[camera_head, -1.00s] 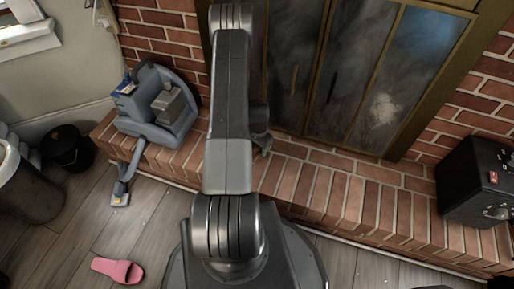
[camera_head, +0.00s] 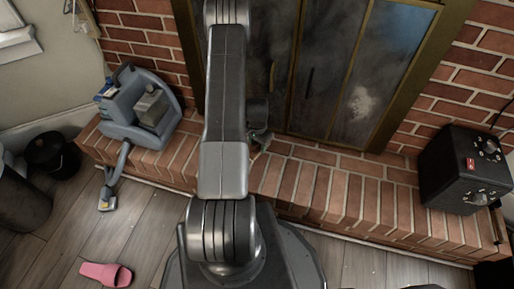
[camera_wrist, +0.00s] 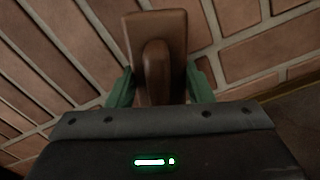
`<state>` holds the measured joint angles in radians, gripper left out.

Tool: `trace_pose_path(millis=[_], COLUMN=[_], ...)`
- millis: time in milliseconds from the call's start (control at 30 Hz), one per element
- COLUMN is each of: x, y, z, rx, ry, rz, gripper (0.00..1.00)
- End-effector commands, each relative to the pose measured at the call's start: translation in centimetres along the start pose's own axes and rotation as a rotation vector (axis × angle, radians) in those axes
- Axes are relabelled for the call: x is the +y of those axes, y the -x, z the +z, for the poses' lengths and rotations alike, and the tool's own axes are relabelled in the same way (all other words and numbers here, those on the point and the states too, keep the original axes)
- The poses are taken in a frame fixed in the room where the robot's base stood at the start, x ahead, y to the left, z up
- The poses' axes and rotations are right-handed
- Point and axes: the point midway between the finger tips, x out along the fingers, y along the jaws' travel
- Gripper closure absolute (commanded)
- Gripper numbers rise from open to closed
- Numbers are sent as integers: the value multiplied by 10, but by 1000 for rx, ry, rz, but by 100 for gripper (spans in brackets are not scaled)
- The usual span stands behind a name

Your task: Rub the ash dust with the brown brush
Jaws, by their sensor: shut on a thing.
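The ash dust (camera_head: 363,103) is a pale whitish smudge on the right glass panel of the fireplace doors in the head view. The brown brush (camera_wrist: 155,40) is in the wrist view, its brown wooden body between the green fingers of my gripper (camera_wrist: 160,88). My gripper is shut on it, with brick behind. Its bristles cannot be made out. In the head view my arm hides most of the gripper and the brush; the ash dust lies to the right of the arm, clear of it.
A raised brick hearth (camera_head: 340,190) runs below the fireplace doors (camera_head: 325,75). A blue-grey cleaning machine (camera_head: 143,110) stands on its left end, a black box with knobs (camera_head: 465,168) on its right. A pink slipper (camera_head: 106,274) and a black bucket (camera_head: 52,155) are on the floor.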

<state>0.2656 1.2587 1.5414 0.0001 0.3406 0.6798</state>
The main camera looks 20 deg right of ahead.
Motion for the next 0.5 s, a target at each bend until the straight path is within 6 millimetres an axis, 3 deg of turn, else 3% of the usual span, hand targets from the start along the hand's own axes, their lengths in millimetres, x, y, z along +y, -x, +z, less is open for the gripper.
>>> trace_pose_path(millis=[500], x=[2], y=[48], z=[-4], rx=[0], ry=[5], rz=[0], gripper=[78])
